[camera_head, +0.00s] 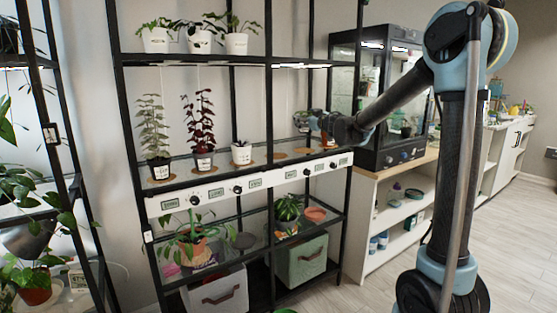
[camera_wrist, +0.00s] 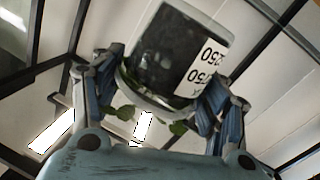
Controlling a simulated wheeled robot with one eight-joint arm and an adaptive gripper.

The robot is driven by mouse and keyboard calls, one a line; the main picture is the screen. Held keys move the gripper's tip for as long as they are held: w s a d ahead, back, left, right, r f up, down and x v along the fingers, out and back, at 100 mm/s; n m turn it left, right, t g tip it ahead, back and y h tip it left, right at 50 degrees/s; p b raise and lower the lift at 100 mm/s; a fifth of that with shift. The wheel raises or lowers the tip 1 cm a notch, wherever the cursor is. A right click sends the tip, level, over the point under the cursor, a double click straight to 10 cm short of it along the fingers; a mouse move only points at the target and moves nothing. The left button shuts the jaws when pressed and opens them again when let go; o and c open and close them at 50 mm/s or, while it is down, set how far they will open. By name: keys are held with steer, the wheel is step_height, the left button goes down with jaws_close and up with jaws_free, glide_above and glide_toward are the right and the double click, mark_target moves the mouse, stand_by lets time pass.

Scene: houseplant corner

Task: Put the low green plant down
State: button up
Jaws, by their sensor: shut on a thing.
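My gripper (camera_wrist: 165,100) is shut on a pot (camera_wrist: 180,50), which is dark and glassy with a pale rim and a white label with numbers. A few green leaves (camera_wrist: 178,127) show at the rim, between the fingers; the rest of the plant is hidden. In the head view my gripper (camera_head: 318,122) is at the right end of the middle shelf of the black rack. Some green foliage (camera_head: 303,116) shows beside it, small and partly hidden. I cannot tell whether the pot touches the shelf.
The middle shelf holds a pale green plant (camera_head: 152,130), a dark red plant (camera_head: 199,120) and a small white pot (camera_head: 241,153). Bare cork coasters (camera_head: 280,156) lie to their right. Rack posts (camera_head: 355,90) and a glass cabinet (camera_head: 400,95) stand close to my arm.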

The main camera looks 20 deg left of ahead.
steer(key=s+a+n+g+y, duration=0.2)
steer(key=s+a, duration=0.4)
steer(key=a, duration=0.6)
steer(key=shift+s+f, duration=0.1)
steer(key=shift+f, duration=4.9)
steer(key=o, duration=0.9)
